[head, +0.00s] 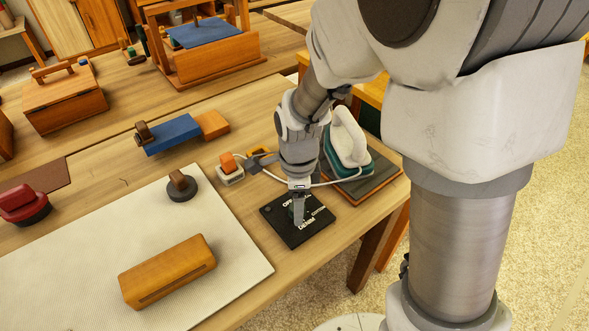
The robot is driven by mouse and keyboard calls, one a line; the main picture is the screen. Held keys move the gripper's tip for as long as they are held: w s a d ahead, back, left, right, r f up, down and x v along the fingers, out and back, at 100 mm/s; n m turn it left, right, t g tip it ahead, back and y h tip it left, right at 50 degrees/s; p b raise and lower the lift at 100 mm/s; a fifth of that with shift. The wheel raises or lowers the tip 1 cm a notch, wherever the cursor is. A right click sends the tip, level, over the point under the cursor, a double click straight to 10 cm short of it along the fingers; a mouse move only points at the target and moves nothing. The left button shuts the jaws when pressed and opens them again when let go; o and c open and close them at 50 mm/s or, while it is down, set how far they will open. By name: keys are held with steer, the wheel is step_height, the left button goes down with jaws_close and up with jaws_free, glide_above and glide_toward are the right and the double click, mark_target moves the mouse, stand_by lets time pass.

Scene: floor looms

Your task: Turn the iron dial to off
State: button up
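A black dial plate (275,217) with white lettering, including "OFF" and "DENIM", lies flat near the table's right edge. My gripper (299,218) points down over the middle of the plate, its fingertips at or just above it. The fingers cover the plate's centre, where a small dark green part shows beside them; the knob and its pointer cannot be made out. Whether the fingers are closed on it cannot be told. The iron (349,140), with a white handle and teal body, rests on a dark pad just behind and right of my gripper.
An orange-topped white block (229,167) stands to the left. A pale board (90,255) holds a wooden block (167,270) and a round dark stamp-like piece (182,185). A blue block (172,134) lies farther back.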

steer(key=shift+f, duration=0.35)
jaws_close()
